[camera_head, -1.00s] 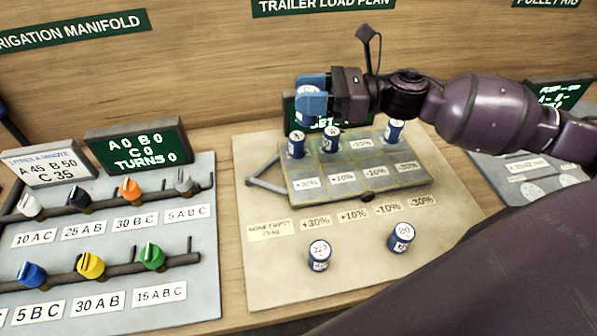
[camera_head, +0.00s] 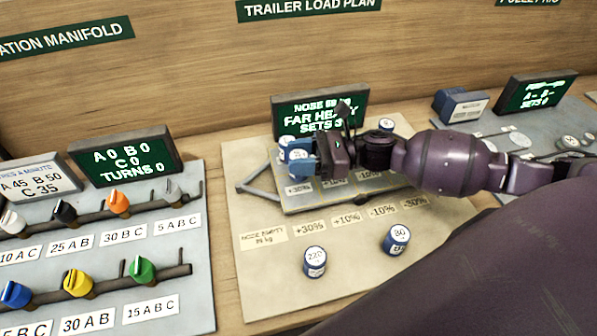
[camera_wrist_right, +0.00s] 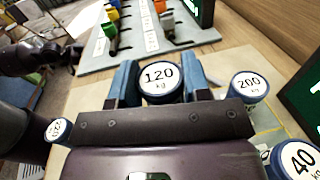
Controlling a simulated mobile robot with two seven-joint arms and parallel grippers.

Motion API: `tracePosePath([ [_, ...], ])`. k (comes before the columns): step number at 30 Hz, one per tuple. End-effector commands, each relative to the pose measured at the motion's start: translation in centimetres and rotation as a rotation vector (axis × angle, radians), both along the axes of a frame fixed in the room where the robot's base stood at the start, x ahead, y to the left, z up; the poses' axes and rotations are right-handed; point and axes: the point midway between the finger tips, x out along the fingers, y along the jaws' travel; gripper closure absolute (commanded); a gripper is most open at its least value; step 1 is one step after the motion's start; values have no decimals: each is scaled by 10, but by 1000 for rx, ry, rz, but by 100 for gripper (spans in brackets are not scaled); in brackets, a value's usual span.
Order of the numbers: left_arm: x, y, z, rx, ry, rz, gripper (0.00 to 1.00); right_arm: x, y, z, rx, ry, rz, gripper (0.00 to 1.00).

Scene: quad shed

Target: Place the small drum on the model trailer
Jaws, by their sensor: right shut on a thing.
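My right gripper (camera_head: 300,157) has blue fingers shut on a small blue drum with a white top (camera_wrist_right: 160,78), labelled 120 kg in the right wrist view. It is over the front left of the grey model trailer (camera_head: 300,206); I cannot tell whether the drum touches the deck. A 200 kg drum (camera_wrist_right: 248,86) and a 40 kg drum (camera_wrist_right: 297,160) stand nearby; in the head view, drums stand on the trailer's back row at left (camera_head: 286,141) and right (camera_head: 386,125). My arm hides much of the deck. My left gripper is not in the head view.
A 220 drum (camera_head: 315,261) and an 80 drum (camera_head: 396,239) stand on the beige board (camera_head: 255,285) in front of the trailer. A green display (camera_head: 320,108) stands behind it. The valve panel (camera_head: 180,300) is at left, and another grey panel (camera_head: 515,150) at right.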

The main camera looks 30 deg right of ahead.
Motion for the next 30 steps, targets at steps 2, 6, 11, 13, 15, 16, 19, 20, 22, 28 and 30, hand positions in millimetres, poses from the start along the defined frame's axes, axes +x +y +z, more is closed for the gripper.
tracePosePath([
  [2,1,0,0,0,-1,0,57,0,0,-4,1,-1,0,82],
  [6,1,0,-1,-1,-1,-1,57,0,0,-12,2,1,0,82],
  [11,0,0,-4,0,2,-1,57,0,0,-33,1,2,-1,82],
  [13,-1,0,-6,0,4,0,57,0,0,-42,1,2,0,82],
  [15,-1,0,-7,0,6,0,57,0,0,-47,0,0,0,82],
  [16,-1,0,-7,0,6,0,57,0,0,-48,0,0,0,82],
  [19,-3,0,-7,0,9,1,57,0,0,-47,1,-1,0,82],
  [20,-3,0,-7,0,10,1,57,0,0,-47,1,-1,0,82],
  [22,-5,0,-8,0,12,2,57,0,0,-47,1,-1,0,82],
  [28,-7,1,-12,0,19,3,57,0,0,-50,0,-1,0,49],
  [30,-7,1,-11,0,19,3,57,0,0,-50,0,-1,0,38],
])
